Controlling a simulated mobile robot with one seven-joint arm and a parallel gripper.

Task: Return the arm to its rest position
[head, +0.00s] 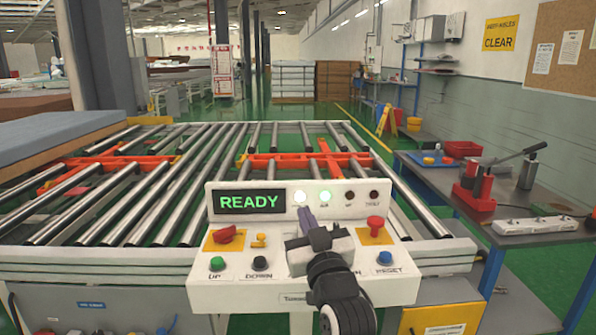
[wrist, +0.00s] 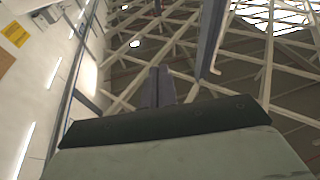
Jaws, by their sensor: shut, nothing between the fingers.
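My gripper (head: 305,214) stands in the head view in front of the middle of the white control panel (head: 270,287), its purple-grey fingers pointing upward. The fingers are together with nothing between them. In the wrist view the closed fingers (wrist: 157,76) point up toward the ceiling beams. My gripper and wrist hide part of the panel between the black and blue buttons. I cannot tell whether the gripper touches the panel.
The panel has a green READY display (head: 249,202), a green button (head: 217,264), a blue button (head: 385,258) and a red knob (head: 375,224). Behind it lies a roller conveyor (head: 190,190). A mattress (head: 55,135) is at left, a workbench (head: 440,180) at right.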

